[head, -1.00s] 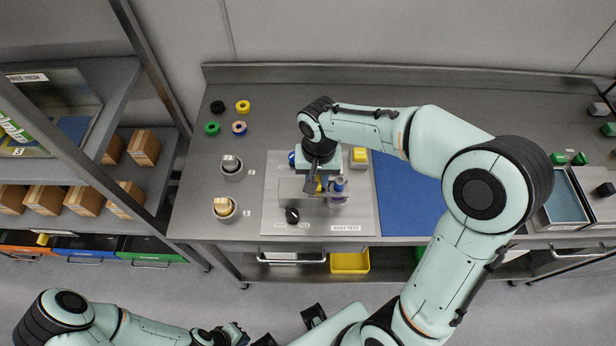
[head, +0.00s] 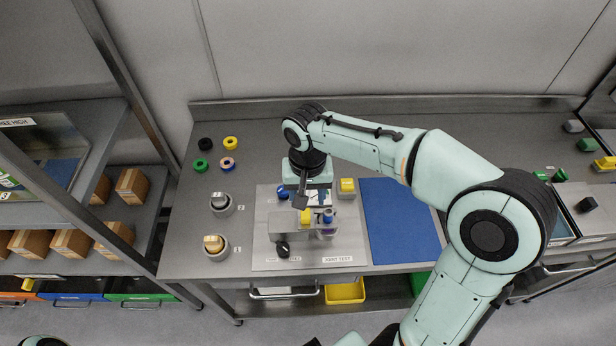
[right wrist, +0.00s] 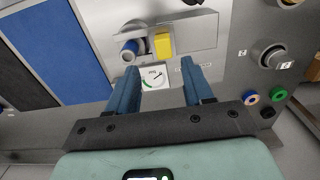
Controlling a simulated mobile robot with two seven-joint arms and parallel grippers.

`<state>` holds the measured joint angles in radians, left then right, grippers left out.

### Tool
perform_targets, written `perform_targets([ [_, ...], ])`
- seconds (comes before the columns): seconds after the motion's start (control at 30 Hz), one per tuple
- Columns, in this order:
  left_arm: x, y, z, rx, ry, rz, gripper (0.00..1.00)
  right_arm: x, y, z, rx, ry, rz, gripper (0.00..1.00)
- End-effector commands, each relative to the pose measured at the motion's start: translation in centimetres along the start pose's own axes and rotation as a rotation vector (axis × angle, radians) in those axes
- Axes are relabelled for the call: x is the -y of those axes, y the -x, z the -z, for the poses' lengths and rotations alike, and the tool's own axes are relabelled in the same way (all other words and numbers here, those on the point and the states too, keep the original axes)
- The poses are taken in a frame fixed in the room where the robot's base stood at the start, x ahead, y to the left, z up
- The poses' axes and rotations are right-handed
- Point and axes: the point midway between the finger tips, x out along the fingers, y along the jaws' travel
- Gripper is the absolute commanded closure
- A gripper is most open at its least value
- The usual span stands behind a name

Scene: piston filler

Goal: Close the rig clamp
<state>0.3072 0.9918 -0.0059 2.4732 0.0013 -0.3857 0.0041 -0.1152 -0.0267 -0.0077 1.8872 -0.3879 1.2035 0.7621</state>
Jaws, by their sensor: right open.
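The test rig (head: 282,228) is a grey block on a light plate labelled as a joint test. A yellow block (head: 306,215), which may be the clamp's handle, and a blue round part (head: 327,216) sit on it. In the head view my wrist hides part of the rig. My left gripper is out of view.
A black knob (head: 282,249) is at the plate's front. A second yellow block (head: 347,185) stands behind right, beside a blue mat (head: 395,222). Two round holders (head: 221,205) and several coloured rings (head: 229,165) lie to the left. Shelves with boxes stand further left.

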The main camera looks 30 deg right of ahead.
Motion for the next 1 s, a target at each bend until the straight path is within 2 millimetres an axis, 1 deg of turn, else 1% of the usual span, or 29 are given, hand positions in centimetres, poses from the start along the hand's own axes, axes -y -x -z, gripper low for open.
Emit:
perform_targets([
  [0.03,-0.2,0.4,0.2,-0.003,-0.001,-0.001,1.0,0.1,1.4,0.1,-0.005,0.0,0.003,0.49],
  [0.1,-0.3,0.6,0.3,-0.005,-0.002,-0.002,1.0,0.0,2.9,0.1,-0.004,0.0,0.002,0.49],
  [0.2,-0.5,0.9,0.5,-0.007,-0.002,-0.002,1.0,0.0,4.5,0.1,-0.003,0.0,0.002,0.49],
  [0.33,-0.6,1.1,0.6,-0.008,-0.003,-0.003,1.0,0.0,5.8,0.0,-0.001,0.001,0.0,0.49],
  [0.5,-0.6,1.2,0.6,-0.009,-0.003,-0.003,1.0,-0.1,6.3,0.0,0.0,0.001,-0.001,0.49],
  [1.0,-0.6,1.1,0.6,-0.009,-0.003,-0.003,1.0,-0.1,6.2,0.0,0.001,0.0,-0.001,0.49],
])
